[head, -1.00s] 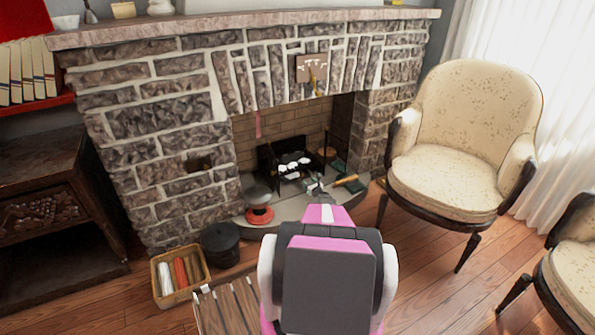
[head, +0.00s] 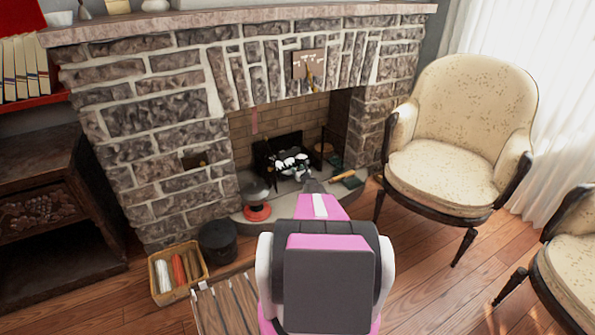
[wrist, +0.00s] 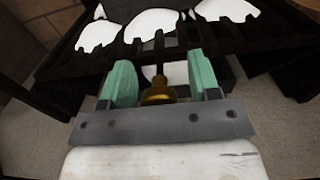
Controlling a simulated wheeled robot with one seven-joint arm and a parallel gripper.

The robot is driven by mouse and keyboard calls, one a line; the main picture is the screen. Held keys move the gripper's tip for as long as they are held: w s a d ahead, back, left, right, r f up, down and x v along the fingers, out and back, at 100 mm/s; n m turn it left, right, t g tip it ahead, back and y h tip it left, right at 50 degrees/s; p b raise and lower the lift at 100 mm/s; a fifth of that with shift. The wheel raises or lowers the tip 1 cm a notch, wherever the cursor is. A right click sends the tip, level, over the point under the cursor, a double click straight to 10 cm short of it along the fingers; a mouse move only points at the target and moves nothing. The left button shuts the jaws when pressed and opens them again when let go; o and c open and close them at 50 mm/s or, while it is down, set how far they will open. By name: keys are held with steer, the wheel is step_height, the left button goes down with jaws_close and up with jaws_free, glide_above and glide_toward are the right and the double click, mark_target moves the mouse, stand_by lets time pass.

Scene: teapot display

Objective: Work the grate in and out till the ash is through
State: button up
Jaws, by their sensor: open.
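The dark grate (head: 263,155) stands in the fireplace opening with white lumps (head: 291,163) on its bars. In the wrist view the black bars (wrist: 92,42) and pale lumps (wrist: 152,22) fill the top. A brass knob (wrist: 157,92) shows below the front bars, between the two green fingers. My gripper (wrist: 162,78) is open, with one finger on each side of the knob; I cannot tell whether either touches it. In the head view my gripper (head: 303,175) is small at the front of the grate, partly hidden by my arm. Ash under the bars is hard to make out.
On the hearth, a red-based dark object (head: 256,211) stands left and a wooden-handled tool (head: 342,176) lies right. A black pot (head: 218,241) and a basket (head: 155,290) of rolls are on the floor. An armchair (head: 460,130) stands right.

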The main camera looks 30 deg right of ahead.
jaws_close()
steer(key=shift+s, duration=2.25)
jaws_free()
steer(key=shift+s, duration=0.1)
steer(key=s, duration=1)
steer(key=shift+s, duration=0.4)
